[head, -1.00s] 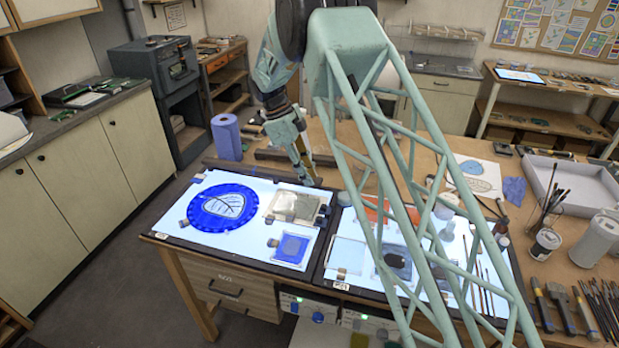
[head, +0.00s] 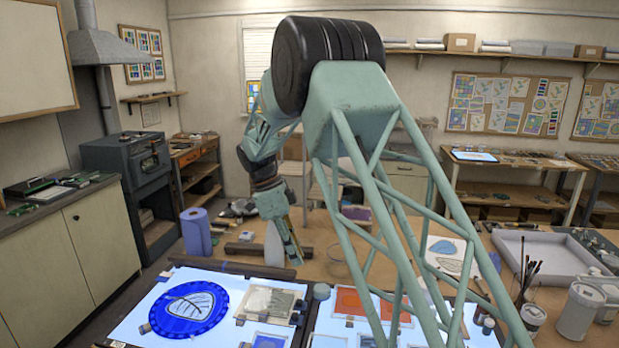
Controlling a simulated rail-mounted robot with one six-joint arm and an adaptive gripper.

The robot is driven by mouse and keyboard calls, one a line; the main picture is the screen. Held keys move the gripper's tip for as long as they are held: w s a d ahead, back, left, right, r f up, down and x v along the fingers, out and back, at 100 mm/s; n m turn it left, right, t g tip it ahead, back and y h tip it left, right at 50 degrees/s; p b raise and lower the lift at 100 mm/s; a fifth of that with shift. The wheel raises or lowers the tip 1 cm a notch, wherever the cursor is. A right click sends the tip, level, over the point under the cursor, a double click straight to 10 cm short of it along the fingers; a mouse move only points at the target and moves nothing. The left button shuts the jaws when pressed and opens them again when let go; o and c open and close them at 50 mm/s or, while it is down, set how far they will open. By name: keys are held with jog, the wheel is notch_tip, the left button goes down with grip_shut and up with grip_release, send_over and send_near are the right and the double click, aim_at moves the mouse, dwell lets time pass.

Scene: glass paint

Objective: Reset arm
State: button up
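My arm rises in the middle of the head view, with its lattice link in front of the table. My gripper (head: 293,252) points down above the back edge of the light panels, near a pale cone-shaped thing (head: 274,244). I see it from the side, and its fingertips are too small to tell whether they are open or shut. I see nothing hanging from it.
A blue paper roll (head: 195,232) stands left of the arm. Orange glass (head: 350,301) lies on the right panel, partly behind my arm. A pale empty tray (head: 535,258) and a jar of brushes (head: 531,318) are at the right. The space above the left panel is clear.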

jog(key=s+d+r+n+t+y+b, duration=0.1)
jog(key=s+d+r+n+b, duration=0.15)
jog(key=s+d+r, duration=0.45)
jog(key=s+d+r+n+y+b, duration=0.15)
jog(key=s+d+r+n, duration=0.3)
jog(key=s, duration=0.55)
jog(key=s+d+r+n+t+b, duration=0.1)
jog(key=s+d+r+n+b, duration=0.15)
jog(key=s+d+r, duration=0.45)
jog(key=s+d+f+n+t+b, duration=0.1)
jog(key=s+d+f+n+b, duration=0.2)
jog(key=s, duration=1.3)
jog(key=s+d+f+n+t+y+b, duration=0.1)
jog(key=s+d+f+n+b, duration=0.3)
jog(key=s, duration=1.2)
jog(key=shift+f+n+t+b, duration=0.35)
jog(key=shift+f+n, duration=0.3)
jog(key=shift+f, duration=0.55)
jog(key=shift+f+b, duration=0.45)
jog(key=shift+b, duration=0.05)
